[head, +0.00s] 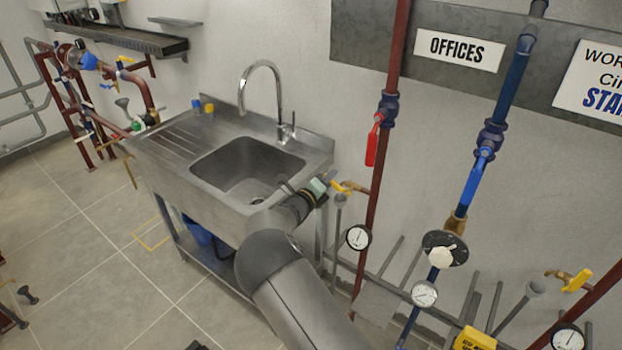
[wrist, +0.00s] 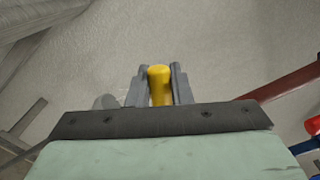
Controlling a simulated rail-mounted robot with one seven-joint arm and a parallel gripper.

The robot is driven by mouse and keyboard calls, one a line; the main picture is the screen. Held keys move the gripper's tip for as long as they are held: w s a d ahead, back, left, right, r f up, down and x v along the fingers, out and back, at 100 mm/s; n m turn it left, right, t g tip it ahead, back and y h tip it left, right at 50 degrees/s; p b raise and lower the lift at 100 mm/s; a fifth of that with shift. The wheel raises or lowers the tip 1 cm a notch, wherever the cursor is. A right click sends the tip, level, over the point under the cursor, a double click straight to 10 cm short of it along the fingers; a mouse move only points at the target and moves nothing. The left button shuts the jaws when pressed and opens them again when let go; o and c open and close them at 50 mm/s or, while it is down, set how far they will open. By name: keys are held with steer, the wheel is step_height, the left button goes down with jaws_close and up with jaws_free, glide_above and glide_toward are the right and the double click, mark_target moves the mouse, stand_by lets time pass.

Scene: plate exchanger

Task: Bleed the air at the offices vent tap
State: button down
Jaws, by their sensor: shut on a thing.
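The OFFICES sign (head: 460,50) hangs on the wall panel above a red pipe and a blue pipe. A small vent tap with a yellow handle (head: 353,187) branches left off the red pipe (head: 373,210). My gripper (head: 335,186) is at this tap, beside the sink's right edge. In the wrist view, the yellow handle (wrist: 159,78) stands between the two fingers of my gripper (wrist: 160,90), which are shut on it. A grey drain cup (head: 340,199) on a pipe is just below the tap. I cannot see whether water or air comes out.
A steel sink (head: 245,170) with a curved faucet stands left of the tap. A red lever valve (head: 373,140) sits above it. A blue lever valve (head: 475,175), gauges (head: 358,237) and another yellow tap (head: 577,281) are to the right. The floor at left is mostly clear.

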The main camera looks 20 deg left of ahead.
steer(key=shift+f, duration=0.2)
stand_by(0.3)
steer(key=c, duration=1.3)
jaws_free()
steer(key=shift+s, duration=0.1)
steer(key=b+v, duration=0.3)
steer(key=v, duration=1.4)
steer(key=shift+s+a, duration=0.15)
